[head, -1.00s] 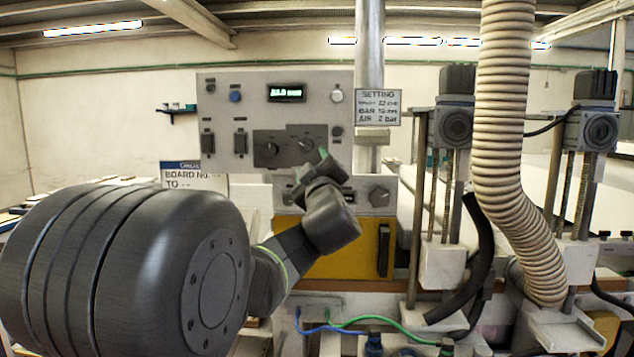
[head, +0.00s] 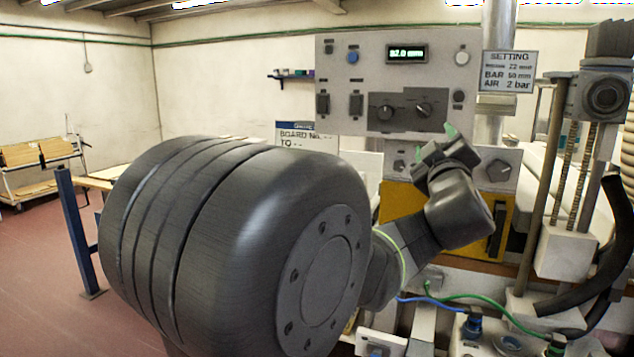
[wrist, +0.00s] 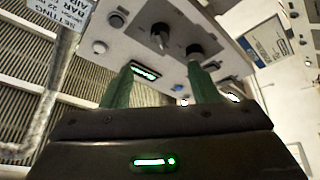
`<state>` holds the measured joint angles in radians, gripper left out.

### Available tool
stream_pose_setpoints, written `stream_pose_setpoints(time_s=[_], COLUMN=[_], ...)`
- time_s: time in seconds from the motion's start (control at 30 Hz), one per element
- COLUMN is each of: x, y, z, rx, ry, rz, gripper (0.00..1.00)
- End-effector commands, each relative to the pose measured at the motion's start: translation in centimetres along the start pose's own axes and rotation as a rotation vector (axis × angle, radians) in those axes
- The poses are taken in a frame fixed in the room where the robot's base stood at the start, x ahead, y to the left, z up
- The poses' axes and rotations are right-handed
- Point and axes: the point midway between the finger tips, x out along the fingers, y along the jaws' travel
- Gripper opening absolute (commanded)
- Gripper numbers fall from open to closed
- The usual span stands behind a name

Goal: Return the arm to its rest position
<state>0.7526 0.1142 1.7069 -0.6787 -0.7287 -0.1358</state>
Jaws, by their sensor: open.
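My gripper (head: 432,142) is in front of the grey control panel (head: 340,50), below its two dark knobs, with green fingertips pointing up. In the wrist view, my gripper (wrist: 160,85) shows two green fingers spread apart with nothing between them. The panel (wrist: 225,25) lies beyond the fingertips, tilted in that view. I cannot tell the exact gap to the panel, but no contact shows. My arm's large dark rounded link fills the middle of the head view and hides part of the scene behind it.
A green-lit display (head: 407,53) is on the panel, with a settings sign (head: 508,71) to its right. A machine column with a dark hose (head: 590,270) stands at the right. Blue and green tubes run below. At the left are a blue post (head: 78,230), a trolley (head: 40,168) and open red floor.

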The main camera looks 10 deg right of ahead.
Motion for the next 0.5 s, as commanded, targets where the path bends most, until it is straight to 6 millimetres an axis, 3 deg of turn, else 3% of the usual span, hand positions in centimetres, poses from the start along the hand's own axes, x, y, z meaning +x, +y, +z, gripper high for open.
stream_pose_setpoints(time_s=[0.17,0.5], x=[1.8,8.5], y=[0.0,0.0], z=[-0.1,-0.1], rx=[0.001,0.002], ry=[0.001,0.001], rz=[-0.002,-0.002], gripper=[0.55,0.55])
